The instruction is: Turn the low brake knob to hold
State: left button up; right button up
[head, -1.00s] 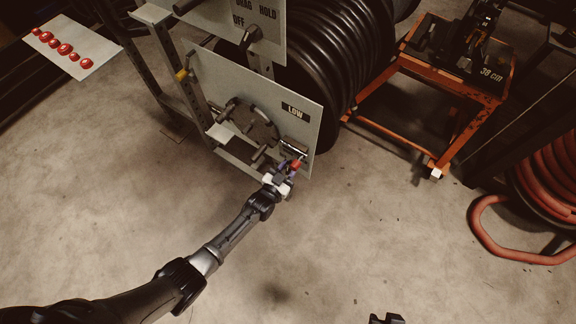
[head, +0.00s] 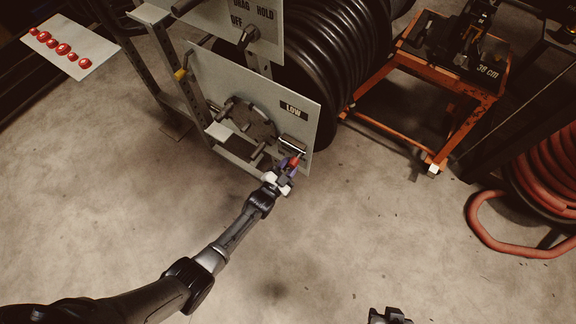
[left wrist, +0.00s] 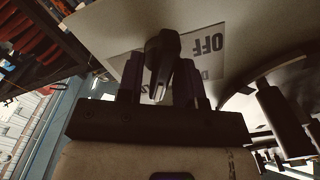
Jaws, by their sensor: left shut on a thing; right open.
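The low panel (head: 300,125) carries a LOW sign (head: 293,108) and a spoked wheel (head: 250,120). My left gripper (head: 291,167) is at its lower right edge. In the left wrist view, the dark low brake knob (left wrist: 163,55) sits between the two fingers of my left gripper (left wrist: 162,80), which are shut on it. An OFF label (left wrist: 207,43) shows upside down beside the knob; other lettering is partly hidden, and the exact pointer setting is unclear. My right gripper (head: 390,316) is open at the bottom edge, cut off by the frame, apart from everything.
An upper panel (head: 262,45) with DRAG, HOLD and OFF labels has its own knob (head: 248,36). A black hose reel (head: 325,60) stands behind. An orange cart (head: 440,95) and red hose (head: 520,245) are at right. The floor in front is clear.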

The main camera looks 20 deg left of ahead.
pick_arm(q)
jog(key=o, duration=0.6)
jog(key=shift+s, duration=0.1)
jog(key=shift+s+a+p, duration=0.1)
jog(key=shift+s+p, duration=0.2)
jog(key=shift+s, duration=0.05)
jog(key=p+v, duration=0.4)
jog(key=v, duration=0.9)
jog(key=shift+w, duration=0.1)
